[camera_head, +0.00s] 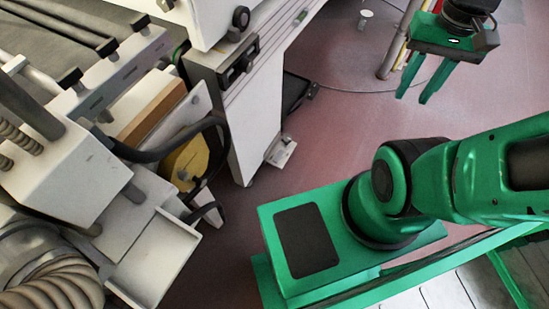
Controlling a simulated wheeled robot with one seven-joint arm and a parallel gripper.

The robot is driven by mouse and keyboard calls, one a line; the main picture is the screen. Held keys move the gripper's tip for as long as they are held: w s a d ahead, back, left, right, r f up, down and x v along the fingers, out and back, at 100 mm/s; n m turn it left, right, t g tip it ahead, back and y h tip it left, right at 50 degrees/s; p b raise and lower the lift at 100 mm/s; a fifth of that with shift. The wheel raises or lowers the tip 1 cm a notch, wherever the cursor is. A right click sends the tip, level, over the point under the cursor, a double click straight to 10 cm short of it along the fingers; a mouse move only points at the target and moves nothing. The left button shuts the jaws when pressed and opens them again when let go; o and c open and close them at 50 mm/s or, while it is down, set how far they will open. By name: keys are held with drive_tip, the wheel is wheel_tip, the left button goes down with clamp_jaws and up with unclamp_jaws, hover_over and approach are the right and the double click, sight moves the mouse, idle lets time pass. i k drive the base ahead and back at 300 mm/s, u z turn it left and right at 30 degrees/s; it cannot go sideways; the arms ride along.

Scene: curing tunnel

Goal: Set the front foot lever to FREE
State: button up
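A small pale plate (281,151) with a dark spot juts out at the floor beside the bottom of the white machine leg (250,125). It may be the foot lever, but no FREE marking is readable and its setting cannot be told. My gripper (413,98) hangs at the upper right with its two green fingers apart and nothing between them. It is well to the right of the leg and does not touch the plate.
A black part (297,92) sits low behind the leg. A pole (398,45) stands on the floor left of my gripper. Machinery with hoses and a pale tray (158,255) fills the left. Reddish floor (335,135) between leg and gripper is clear.

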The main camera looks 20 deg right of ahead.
sight(280, 153)
drive_tip(key=u, duration=0.2)
drive_tip(key=k, duration=1.25)
drive_tip(key=z, duration=0.5)
drive_tip(key=i, duration=1.5)
